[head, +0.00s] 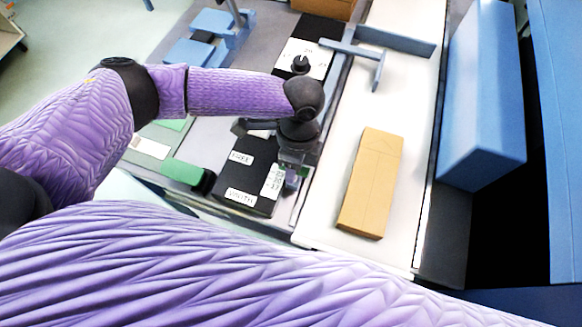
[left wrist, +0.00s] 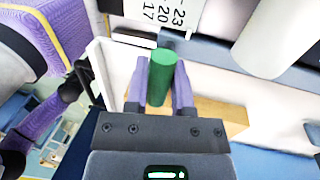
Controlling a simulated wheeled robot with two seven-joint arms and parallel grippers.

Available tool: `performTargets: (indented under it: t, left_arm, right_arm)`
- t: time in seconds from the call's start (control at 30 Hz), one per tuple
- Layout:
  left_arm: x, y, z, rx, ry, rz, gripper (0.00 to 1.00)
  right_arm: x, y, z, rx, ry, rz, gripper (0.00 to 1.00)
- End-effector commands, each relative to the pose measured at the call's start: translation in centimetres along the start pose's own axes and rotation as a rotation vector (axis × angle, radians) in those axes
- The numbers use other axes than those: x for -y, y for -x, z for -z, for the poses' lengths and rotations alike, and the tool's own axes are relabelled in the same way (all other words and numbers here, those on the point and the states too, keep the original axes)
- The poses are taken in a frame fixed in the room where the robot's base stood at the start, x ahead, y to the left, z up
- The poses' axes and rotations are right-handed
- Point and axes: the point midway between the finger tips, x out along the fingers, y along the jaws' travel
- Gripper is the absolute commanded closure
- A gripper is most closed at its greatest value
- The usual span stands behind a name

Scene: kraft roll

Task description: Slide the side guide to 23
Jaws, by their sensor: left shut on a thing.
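My left gripper (head: 291,178) is at the near left edge of the white conveyor, beside the black panel with the number scale (head: 272,181). In the left wrist view its two purple fingers (left wrist: 160,88) are shut on an upright green cylindrical knob (left wrist: 161,80). The number scale (left wrist: 160,14) reads 23, 20 and 17 just beyond the knob. A blue T-shaped guide piece (head: 393,40) lies over the far part of the conveyor. I cannot tell how the knob joins the side guide, nor which number it stands at. My right gripper is out of view.
A tan carton (head: 371,183) lies on the white conveyor (head: 330,205), right of my left gripper. A black dial (head: 301,64) stands farther back. A green block (head: 184,171) is left of the black panel. A large blue box (head: 483,95) borders the right side.

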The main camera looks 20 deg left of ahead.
Motion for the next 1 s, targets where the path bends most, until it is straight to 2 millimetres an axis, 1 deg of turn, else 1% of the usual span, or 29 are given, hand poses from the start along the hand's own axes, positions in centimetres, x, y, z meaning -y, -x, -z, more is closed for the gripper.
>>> performTargets:
  t: [0.23,0.27,0.3,0.4,0.63,0.7,0.77,0.9,1.0]
  left_arm:
    - [0.0,0.0,0.0,-0.001,-0.001,-0.001,1.00]
    - [0.0,0.0,0.0,-0.001,-0.001,0.000,0.64]
    - [0.0,0.0,0.0,-0.001,-0.001,0.000,0.55]
    - [0.1,0.0,0.0,-0.001,-0.001,0.000,0.36]
    - [0.1,0.0,0.0,0.000,-0.001,0.000,0.36]
    - [0.1,0.5,0.0,-0.001,-0.001,0.002,0.36]
    - [0.1,1.6,0.0,-0.001,-0.001,0.004,0.36]
    - [0.0,5.5,0.0,-0.001,-0.001,0.005,0.36]
    - [0.0,7.8,0.1,-0.002,-0.001,0.004,0.36]
  right_arm:
    - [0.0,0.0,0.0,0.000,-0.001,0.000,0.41]
    - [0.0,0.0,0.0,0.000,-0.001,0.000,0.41]
    - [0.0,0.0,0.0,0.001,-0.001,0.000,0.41]
    - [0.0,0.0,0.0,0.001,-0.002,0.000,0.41]
    - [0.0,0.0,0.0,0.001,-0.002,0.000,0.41]
    - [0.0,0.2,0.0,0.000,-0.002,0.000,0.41]
    - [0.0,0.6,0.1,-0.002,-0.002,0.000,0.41]
    - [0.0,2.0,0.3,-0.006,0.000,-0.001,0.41]
    - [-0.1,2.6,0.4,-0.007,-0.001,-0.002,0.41]
